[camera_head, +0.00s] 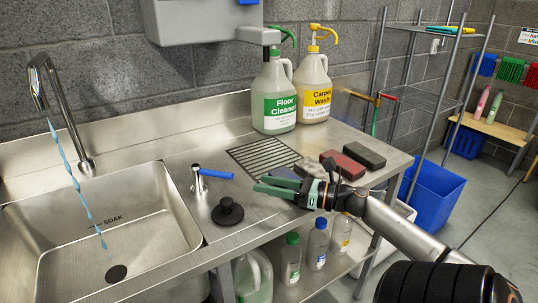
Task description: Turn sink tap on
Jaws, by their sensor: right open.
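The curved metal sink tap (62,110) stands at the back of the steel sink (190,225). A blue stream of water (78,190) falls from its spout toward the drain. The tap handle (212,174), a short metal post with a blue lever pointing right, stands on the counter to the right of the sink. My right gripper (262,184), with green fingers, is open and empty over the counter, just right of the lever and apart from it in the picture. My left gripper is out of view.
A black plunger-like stopper (228,212) sits in front of the handle. A drain grate (262,155), a green-labelled jug (274,105), a yellow-labelled jug (313,95), a red pad (343,165) and a dark pad (364,155) are farther right. Several bottles stand on the lower shelf.

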